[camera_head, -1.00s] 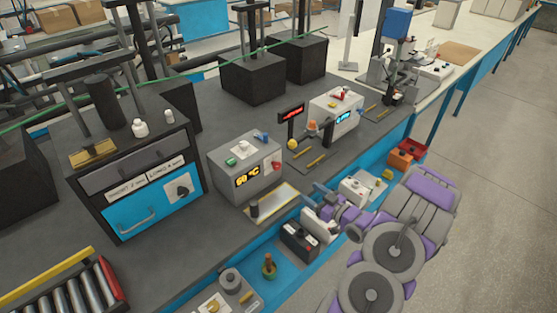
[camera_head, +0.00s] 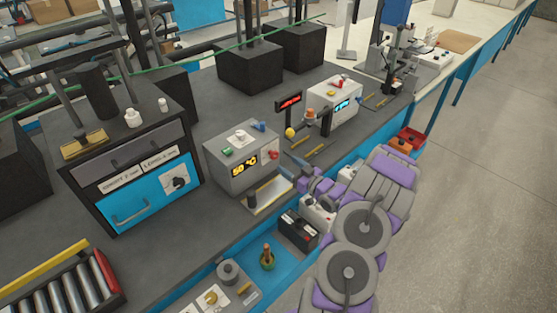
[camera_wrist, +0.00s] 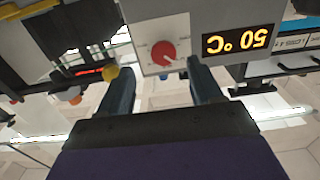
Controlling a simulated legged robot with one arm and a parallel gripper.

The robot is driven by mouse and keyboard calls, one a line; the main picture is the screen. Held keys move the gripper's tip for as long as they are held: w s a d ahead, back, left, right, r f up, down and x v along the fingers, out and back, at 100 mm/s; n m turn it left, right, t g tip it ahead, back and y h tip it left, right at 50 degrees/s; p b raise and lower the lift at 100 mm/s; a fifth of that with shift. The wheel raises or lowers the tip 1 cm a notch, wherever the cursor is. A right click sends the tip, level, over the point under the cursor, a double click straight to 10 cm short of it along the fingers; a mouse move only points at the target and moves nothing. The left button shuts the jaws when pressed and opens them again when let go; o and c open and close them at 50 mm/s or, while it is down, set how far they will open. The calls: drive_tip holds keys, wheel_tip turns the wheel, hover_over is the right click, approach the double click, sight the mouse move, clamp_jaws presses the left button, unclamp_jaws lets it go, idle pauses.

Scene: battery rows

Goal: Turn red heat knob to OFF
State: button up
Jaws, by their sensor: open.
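The grey heater box (camera_head: 232,176) stands on the dark bench, and its display (camera_head: 244,170) reads 50 °C. The red heat knob (camera_head: 273,155) is on its front face, right of the display. In the upside-down wrist view the red knob (camera_wrist: 163,52) shows whole, with a pale pointer mark on it; the small labels around it are unreadable. The display (camera_wrist: 240,41) also shows there. My gripper (camera_wrist: 160,72) is open, its two dark fingers on either side of the knob in the picture. Whether they touch it I cannot tell.
Blue and green knobs sit on top of the box. A pale plate with a dark cylinder (camera_head: 252,199) lies just below its front. A second white box (camera_head: 333,105) and a small red display (camera_head: 289,102) stand to the right. A black battery (camera_head: 299,229) is below.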

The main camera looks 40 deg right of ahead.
sight(276, 157)
drive_tip(key=w, duration=0.2)
drive_tip(key=w+a+b, duration=0.1)
drive_tip(key=w, duration=0.2)
drive_tip(key=shift+w, duration=0.65)
drive_tip(key=shift+d, duration=0.1)
drive_tip(key=c, duration=1.1)
